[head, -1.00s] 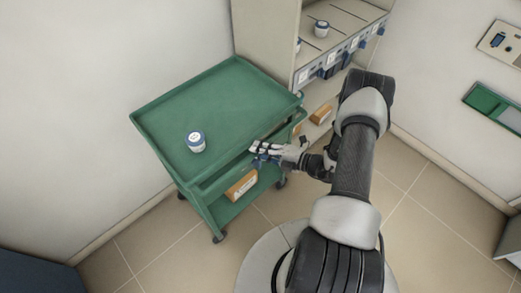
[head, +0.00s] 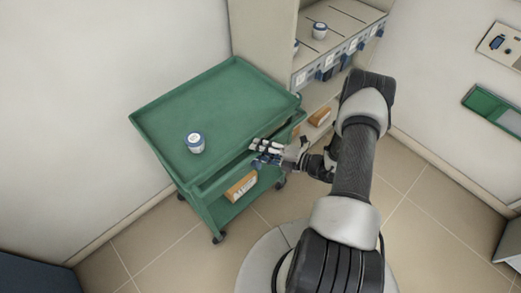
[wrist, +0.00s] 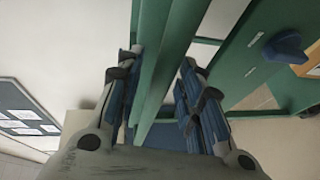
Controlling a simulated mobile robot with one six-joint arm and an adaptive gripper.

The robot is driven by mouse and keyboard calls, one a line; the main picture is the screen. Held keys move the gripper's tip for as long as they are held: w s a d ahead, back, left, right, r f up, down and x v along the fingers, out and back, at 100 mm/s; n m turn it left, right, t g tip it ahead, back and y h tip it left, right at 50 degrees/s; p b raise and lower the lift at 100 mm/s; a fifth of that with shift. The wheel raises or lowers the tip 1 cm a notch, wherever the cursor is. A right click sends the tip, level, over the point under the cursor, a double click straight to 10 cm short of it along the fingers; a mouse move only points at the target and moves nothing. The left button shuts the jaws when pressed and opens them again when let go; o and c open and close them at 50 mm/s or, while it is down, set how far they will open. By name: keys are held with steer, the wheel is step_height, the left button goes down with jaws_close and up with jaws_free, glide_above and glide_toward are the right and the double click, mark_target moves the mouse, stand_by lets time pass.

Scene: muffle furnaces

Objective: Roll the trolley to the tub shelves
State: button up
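The green trolley (head: 222,98) stands against the left wall, its far right corner close to the tub shelves (head: 325,57). A small white tub with a blue lid (head: 196,142) stands on its top tray. My gripper (head: 262,152) is at the trolley's right-hand side, near its rim. In the wrist view, the fingers of my gripper (wrist: 158,75) are apart, with a green trolley bar (wrist: 160,70) between them. The left finger lies close to the bar; a gap shows by the right finger. Firm contact is not visible.
Another tub (head: 320,30) stands on the shelves, with blue clips along the shelf edge. An orange-brown box (head: 241,186) sits on the trolley's lower level. Tiled floor (head: 150,240) is clear in front of the trolley. A dark blue object fills the lower left corner.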

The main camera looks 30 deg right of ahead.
steer(key=v, duration=1.2)
stand_by(0.5)
